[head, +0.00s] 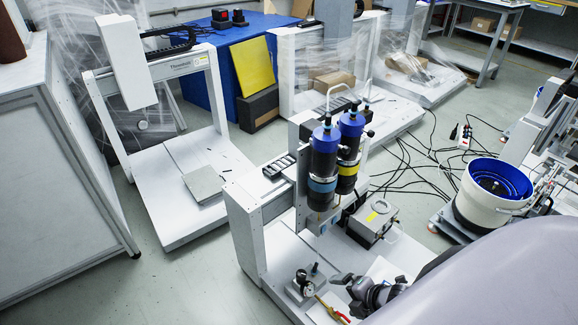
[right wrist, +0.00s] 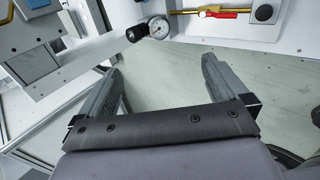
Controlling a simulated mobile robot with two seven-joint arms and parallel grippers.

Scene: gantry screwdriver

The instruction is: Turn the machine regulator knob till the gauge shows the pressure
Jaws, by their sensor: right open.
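The regulator's pressure gauge (head: 301,277) is a small round white dial at the front corner of the machine (head: 243,225). In the right wrist view the gauge (right wrist: 158,27) shows near the top, with the black regulator knob (right wrist: 136,33) at its left. The dial is too small to read. My right gripper (head: 346,292) is to the right of the gauge in the head view. In the right wrist view its two fingers (right wrist: 158,75) are wide apart with nothing between them, and the knob and gauge lie beyond the tips. My left gripper is not in view.
A red-handled brass valve (right wrist: 218,13) and a black button (right wrist: 264,12) sit right of the gauge. Two blue-capped cylinders (head: 324,150) rise from the machine. A blue-lined bowl (head: 499,178) stands at the right. Floor (head: 185,280) is clear at the front left.

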